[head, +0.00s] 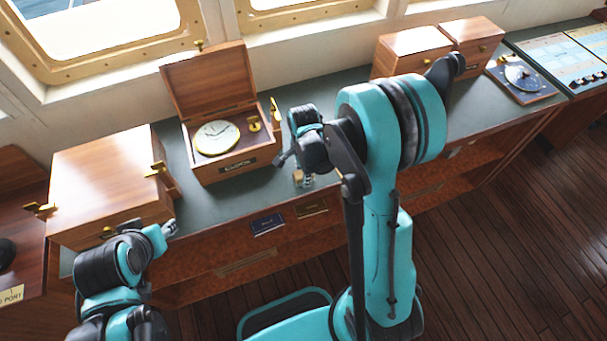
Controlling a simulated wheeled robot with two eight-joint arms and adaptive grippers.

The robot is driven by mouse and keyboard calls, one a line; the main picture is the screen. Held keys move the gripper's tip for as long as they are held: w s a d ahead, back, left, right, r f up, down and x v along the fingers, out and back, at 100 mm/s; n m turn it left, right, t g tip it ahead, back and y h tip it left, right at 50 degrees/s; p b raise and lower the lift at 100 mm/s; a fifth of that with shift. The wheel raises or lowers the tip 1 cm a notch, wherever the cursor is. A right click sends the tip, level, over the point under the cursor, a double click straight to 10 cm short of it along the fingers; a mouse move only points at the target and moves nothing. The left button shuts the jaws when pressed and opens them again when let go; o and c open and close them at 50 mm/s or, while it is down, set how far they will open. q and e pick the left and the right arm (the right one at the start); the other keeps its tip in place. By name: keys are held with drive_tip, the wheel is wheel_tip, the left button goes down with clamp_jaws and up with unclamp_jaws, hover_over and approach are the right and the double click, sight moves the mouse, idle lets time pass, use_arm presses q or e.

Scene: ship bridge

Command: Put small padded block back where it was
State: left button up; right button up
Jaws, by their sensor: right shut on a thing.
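Whether the block touches the counter I cannot tell. My left gripper (168,230) is at the front right corner of a closed wooden box, apart from the block. Its fingers are too small to tell open from shut.
An open wooden box (236,168) with a round white dial stands left of my right gripper. The closed wooden box (103,180) is further left. Two wooden boxes (411,45) and a dial instrument (521,78) stand at the right. Bare counter (345,84) shows behind my right arm.

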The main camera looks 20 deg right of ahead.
drive_tip(key=shift+s, duration=0.1)
drive_tip(key=o, duration=1.2)
drive_tip(key=shift+f, duration=0.1)
